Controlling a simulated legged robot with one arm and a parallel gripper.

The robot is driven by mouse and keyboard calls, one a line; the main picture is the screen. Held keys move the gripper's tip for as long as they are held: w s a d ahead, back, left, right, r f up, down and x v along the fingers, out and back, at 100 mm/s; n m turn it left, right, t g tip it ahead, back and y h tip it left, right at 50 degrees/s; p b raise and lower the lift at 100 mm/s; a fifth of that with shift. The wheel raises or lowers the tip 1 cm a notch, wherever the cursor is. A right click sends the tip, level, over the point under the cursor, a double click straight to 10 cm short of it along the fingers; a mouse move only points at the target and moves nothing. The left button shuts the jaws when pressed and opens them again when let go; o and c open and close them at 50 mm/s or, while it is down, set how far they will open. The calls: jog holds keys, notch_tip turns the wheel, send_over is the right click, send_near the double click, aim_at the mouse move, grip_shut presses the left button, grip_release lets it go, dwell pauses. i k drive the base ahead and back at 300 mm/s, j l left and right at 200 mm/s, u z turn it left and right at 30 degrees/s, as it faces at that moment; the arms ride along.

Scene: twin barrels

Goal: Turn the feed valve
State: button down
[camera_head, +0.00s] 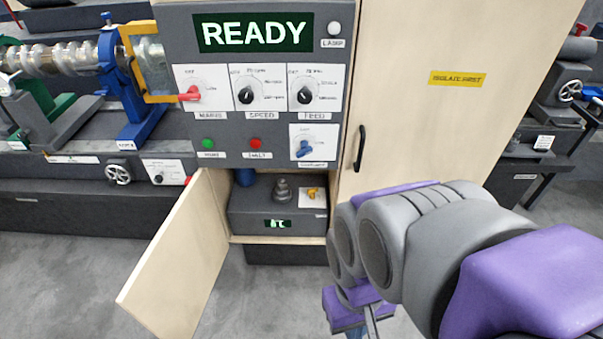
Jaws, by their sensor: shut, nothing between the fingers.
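In the open compartment below, a small yellow handle (312,193) sits on a white plate on a dark grey unit (250,218). I cannot tell which of these is the feed valve. My arm comes in from the lower right, with grey joints and purple covers, and its near joint is right of the compartment.
A READY display (254,32) tops the panel. A red handle (190,95) and a blue handle (304,148) project from it. A wooden door (180,260) hangs open at the left. A tall closed cabinet (430,110) stands to the right. The left floor is clear.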

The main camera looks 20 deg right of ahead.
aim_at(312, 191)
jog(key=i+j, duration=0.1)
jog(key=j, duration=0.45)
jog(key=i+j+z, duration=0.15)
jog(key=j, duration=0.9)
jog(key=k+j, duration=0.1)
jog(key=j, duration=0.25)
jog(key=u, duration=0.05)
